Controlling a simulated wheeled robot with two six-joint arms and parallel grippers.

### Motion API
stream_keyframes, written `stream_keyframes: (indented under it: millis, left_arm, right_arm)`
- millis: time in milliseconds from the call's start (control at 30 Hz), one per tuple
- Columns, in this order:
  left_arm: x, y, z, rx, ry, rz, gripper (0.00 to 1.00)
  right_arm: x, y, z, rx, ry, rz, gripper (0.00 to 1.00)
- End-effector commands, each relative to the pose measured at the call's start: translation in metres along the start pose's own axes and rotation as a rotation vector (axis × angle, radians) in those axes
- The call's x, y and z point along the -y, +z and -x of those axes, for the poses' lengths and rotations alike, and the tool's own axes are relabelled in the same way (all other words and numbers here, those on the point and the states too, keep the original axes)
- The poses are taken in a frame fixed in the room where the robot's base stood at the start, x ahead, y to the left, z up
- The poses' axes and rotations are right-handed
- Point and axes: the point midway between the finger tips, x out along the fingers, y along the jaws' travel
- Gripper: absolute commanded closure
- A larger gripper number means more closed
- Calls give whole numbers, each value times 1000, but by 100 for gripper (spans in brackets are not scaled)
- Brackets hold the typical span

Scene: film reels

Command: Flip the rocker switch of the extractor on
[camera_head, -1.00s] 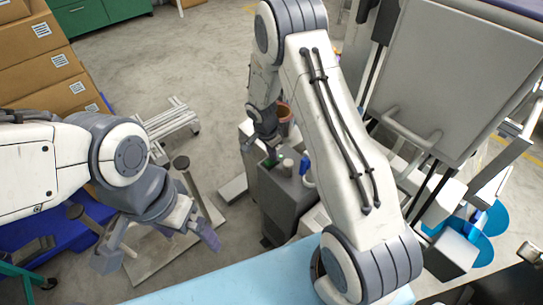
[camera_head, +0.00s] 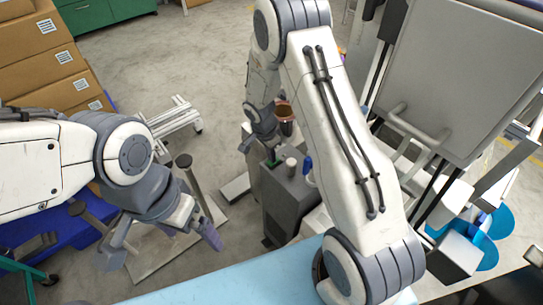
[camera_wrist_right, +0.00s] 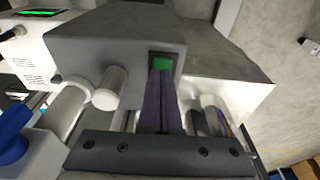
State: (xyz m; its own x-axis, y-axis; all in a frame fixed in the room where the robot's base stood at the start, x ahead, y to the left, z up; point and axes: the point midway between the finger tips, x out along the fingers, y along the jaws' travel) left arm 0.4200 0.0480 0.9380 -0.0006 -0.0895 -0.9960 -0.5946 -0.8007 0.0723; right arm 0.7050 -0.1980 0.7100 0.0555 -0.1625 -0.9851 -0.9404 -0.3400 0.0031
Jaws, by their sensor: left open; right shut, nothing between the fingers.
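The extractor, a dark grey box (camera_head: 287,200), stands below and beyond my right arm in the head view. It also fills the upper middle of the right wrist view (camera_wrist_right: 105,45). Its rocker switch (camera_wrist_right: 162,63) shows as a green patch in a dark frame on the box's face; part of the frame is hidden behind my fingers. My right gripper (camera_wrist_right: 162,78) is shut and empty, with its fingertips right at the lower edge of the green patch. Whether they touch it I cannot tell. My left gripper (camera_head: 161,241) is open and empty, well left of the extractor.
A pale cylinder (camera_wrist_right: 110,88) sticks out of the extractor beside the switch. A white device with a green display (camera_wrist_right: 35,13) stands beside it. Floor is clear at upper middle.

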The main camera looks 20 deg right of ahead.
Motion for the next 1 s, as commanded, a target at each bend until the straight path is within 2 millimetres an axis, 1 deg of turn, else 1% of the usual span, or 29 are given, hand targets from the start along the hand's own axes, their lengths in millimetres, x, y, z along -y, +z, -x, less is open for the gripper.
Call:
stream_keyframes:
  millis: [33, 167, 200, 233, 400, 500, 600, 700, 800, 1000]
  left_arm:
    - [0, 0, 7, 0, 0, 0, 0]
    - [-2, -1, 22, 0, 0, 0, 0]
    - [-1, -1, 17, -1, 0, 0, 0]
    - [-1, -1, 16, -1, 0, 0, 0]
    - [-1, -1, 16, 0, 0, 0, 0]
    - [-1, -1, 16, 0, 0, 0, 0]
    - [-1, -1, 17, 0, 0, 0, 0]
    - [-1, -1, 17, 0, 0, 0, 0]
    - [-1, -1, 17, 0, 0, 0, 0]
    - [-1, -1, 17, 0, 0, 0, 0]
  right_arm:
    - [1, -1, 12, -1, -3, 0, 100]
    - [1, -1, 41, 0, -3, 2, 100]
    - [2, 0, 46, -1, -5, 1, 100]
    - [2, 0, 53, -2, -6, 1, 100]
    - [2, 0, 91, -1, -5, 2, 100]
    - [2, 1, 109, -1, -5, 4, 100]
    - [1, 1, 122, 0, -3, 2, 100]
    - [1, 1, 129, 0, -1, 3, 100]
    - [1, 1, 132, 0, -1, 3, 100]
    - [0, 1, 132, 0, 0, 3, 100]
